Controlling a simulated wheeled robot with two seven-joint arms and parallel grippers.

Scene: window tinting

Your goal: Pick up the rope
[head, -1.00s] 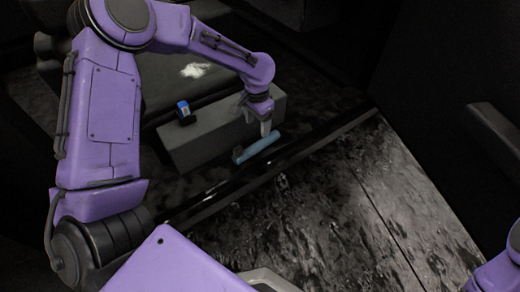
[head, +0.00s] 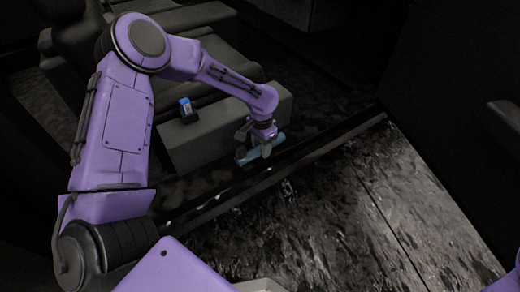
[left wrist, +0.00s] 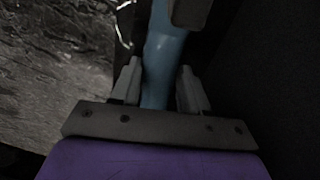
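I cannot make out a rope for certain now. A blue elongated thing (head: 246,157) with a dark end lies on the dark floor beside the grey box-like block. My left gripper (head: 266,152) points down at it, in front of its middle. In the left wrist view the blue thing (left wrist: 156,88) lies between the fingers of my left gripper (left wrist: 160,85), with a small gap at the right finger. The fingers look apart, not closed on it. My right gripper is not in view; only a bit of purple arm shows at the lower right edge.
A small blue and black item (head: 186,110) stands on the grey block (head: 195,142). A dark seat (head: 180,20) is behind. A raised sill (head: 260,183) runs beside the blue thing, with open wet-looking ground (head: 320,220) outside it.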

